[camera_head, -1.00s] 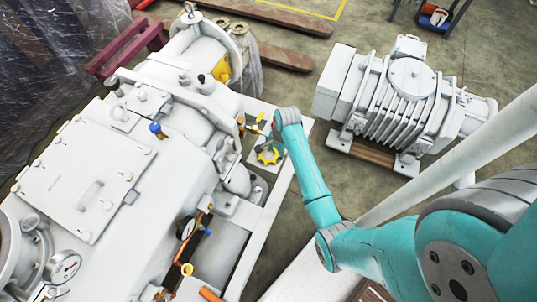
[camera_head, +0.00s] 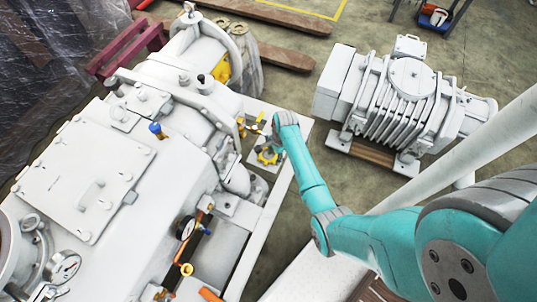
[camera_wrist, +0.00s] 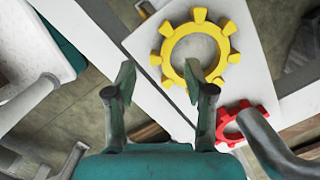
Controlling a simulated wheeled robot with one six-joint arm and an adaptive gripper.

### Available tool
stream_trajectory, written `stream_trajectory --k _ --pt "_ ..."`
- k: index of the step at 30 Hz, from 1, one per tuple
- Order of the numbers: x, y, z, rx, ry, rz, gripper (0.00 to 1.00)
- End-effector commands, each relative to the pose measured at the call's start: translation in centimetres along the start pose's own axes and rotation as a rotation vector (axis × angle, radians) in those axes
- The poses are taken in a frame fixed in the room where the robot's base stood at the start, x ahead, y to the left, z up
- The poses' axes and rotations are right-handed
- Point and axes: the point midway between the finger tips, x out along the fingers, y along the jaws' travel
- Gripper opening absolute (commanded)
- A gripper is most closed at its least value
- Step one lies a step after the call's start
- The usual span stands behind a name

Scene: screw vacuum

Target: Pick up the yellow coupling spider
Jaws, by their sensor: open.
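The yellow coupling spider (camera_wrist: 229,56) is a toothed ring lying flat on a pale plate (camera_wrist: 250,92) in the wrist view. My gripper (camera_wrist: 161,80) is open and empty in the wrist view. Its right finger overlaps the lower left part of the ring in the picture; I cannot tell whether it touches. The left finger is left of the ring, over the gap beside the plate.
A red toothed ring (camera_wrist: 226,126) lies below the yellow one, partly hidden by a grey pipe-like part (camera_wrist: 262,140). The large white vacuum machine (camera_head: 85,165) fills the left of the head view. A ribbed white pump (camera_head: 400,95) stands at right on the floor.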

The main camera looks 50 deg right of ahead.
Motion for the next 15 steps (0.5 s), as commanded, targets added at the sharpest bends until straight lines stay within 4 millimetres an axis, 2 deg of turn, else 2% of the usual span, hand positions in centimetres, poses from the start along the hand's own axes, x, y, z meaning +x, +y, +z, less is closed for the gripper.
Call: stream_trajectory --k 6,15 --pt "2.6 0.0 -0.2 0.000 0.000 0.000 0.54" --pt "3.0 0.0 -0.2 0.000 0.000 -0.001 0.54"
